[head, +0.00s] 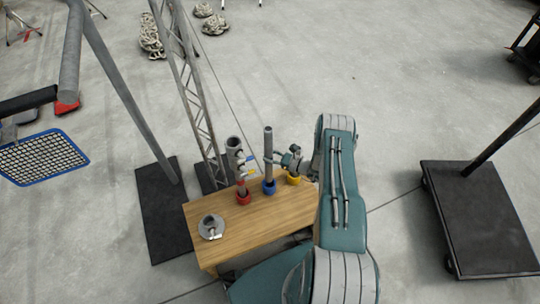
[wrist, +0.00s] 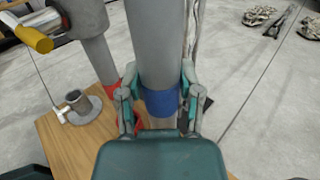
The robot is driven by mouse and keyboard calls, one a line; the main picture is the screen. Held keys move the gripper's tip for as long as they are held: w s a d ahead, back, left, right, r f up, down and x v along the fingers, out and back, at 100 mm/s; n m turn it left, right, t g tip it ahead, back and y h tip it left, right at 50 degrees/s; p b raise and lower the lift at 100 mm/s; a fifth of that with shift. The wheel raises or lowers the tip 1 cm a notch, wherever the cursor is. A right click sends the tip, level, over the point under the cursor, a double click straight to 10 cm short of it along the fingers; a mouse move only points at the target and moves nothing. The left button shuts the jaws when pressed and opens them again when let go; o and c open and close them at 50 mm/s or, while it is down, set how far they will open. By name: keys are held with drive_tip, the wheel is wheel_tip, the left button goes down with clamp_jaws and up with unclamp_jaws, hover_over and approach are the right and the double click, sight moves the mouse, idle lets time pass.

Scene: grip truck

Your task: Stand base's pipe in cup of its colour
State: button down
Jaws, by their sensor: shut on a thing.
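A grey pipe (head: 268,152) stands upright at the blue cup (head: 268,187) on the wooden table. My gripper (head: 283,160) is shut on this pipe from the right. In the wrist view the pipe (wrist: 155,45) rises between my fingers, with a blue band (wrist: 161,103) at finger height. I cannot tell whether its lower end rests on the cup's bottom. A grey round base (head: 211,228) with a short, empty socket stands at the table's left; it also shows in the wrist view (wrist: 80,108). The yellow cup (head: 293,180) is partly hidden behind my arm.
A thicker grey pipe (head: 235,152) with side fittings stands in the red cup (head: 243,197), close left of the held pipe. A yellow-ended piece (wrist: 32,38) sticks out sideways. A lattice mast (head: 190,85) stands behind the table (head: 250,235).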

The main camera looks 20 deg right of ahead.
sight(270, 167)
drive_tip(key=shift+a+f, duration=0.15)
drive_tip(key=shift+f, duration=0.55)
drive_tip(key=shift+s+f, duration=0.1)
drive_tip(key=shift+f, duration=1.2)
drive_tip(key=shift+f, duration=2.1)
drive_tip(key=shift+c, duration=0.9)
unclamp_jaws()
drive_tip(key=shift+f, duration=0.1)
